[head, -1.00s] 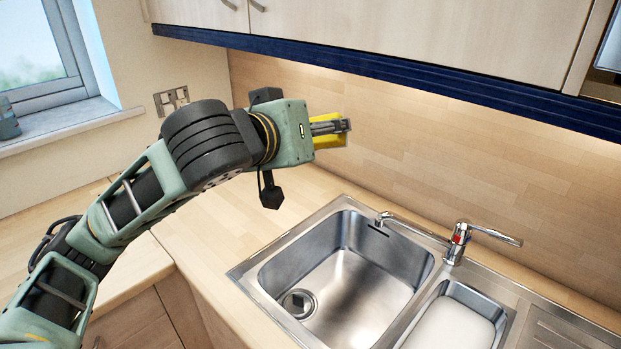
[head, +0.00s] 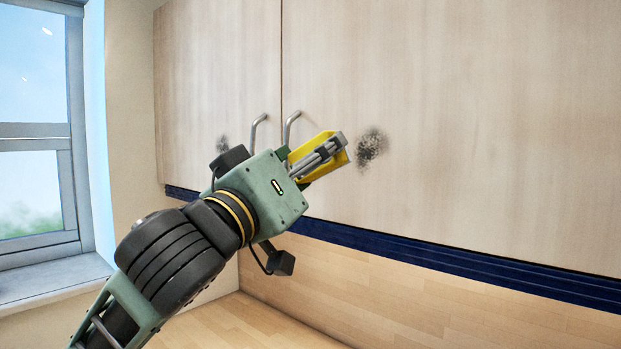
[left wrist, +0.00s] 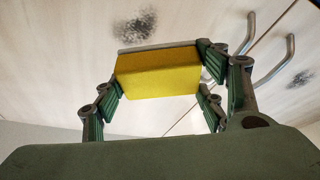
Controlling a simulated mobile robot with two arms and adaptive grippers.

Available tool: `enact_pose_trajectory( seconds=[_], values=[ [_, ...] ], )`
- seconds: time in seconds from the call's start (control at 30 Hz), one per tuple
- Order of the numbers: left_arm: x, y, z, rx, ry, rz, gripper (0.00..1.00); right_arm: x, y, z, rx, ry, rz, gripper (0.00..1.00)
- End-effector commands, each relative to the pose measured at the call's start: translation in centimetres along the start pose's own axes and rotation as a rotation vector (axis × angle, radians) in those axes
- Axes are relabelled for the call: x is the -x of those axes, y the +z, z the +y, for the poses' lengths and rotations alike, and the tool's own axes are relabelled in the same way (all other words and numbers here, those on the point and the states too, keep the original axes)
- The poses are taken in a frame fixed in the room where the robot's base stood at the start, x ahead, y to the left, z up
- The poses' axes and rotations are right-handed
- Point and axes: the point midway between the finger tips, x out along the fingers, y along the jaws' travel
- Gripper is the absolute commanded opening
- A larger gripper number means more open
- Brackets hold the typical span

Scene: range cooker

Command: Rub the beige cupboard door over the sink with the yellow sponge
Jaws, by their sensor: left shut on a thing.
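My left gripper (head: 328,158) is shut on the yellow sponge (head: 336,155), which also shows between the fingers in the left wrist view (left wrist: 158,72). It holds the sponge up in front of the beige cupboard door (head: 470,110). A dark speckled smudge (head: 371,147) is on this door, just right of the sponge in the head view; it also shows in the left wrist view (left wrist: 138,25). Whether the sponge touches the door I cannot tell. A second smudge (head: 223,144) is on the left door (head: 215,70), partly behind my gripper. My right gripper is out of view.
Two curved metal handles (head: 291,128) (head: 258,130) stand out from the doors close to my gripper. A dark blue trim (head: 420,255) runs under the cupboard. A window (head: 35,140) is at the left. The sink is out of view.

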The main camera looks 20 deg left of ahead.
Motion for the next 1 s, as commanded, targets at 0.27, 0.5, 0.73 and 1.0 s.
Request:
enact_pose_trajectory(
  seconds=[0.27, 0.5, 0.73, 1.0],
  values=[
    [-2.6, 1.1, 0.0, -0.001, -0.001, -0.004, 0.51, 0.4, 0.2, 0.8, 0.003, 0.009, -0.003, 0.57],
    [-4.6, 1.8, 0.0, 0.0, -0.001, -0.003, 0.51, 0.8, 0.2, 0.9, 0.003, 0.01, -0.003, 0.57],
    [-5.2, 2.1, -0.1, -0.001, -0.001, -0.002, 0.51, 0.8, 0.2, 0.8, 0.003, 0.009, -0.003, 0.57],
    [-5.2, 2.1, -0.1, -0.001, -0.001, -0.002, 0.51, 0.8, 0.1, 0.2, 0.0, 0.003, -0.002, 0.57]
  ],
)
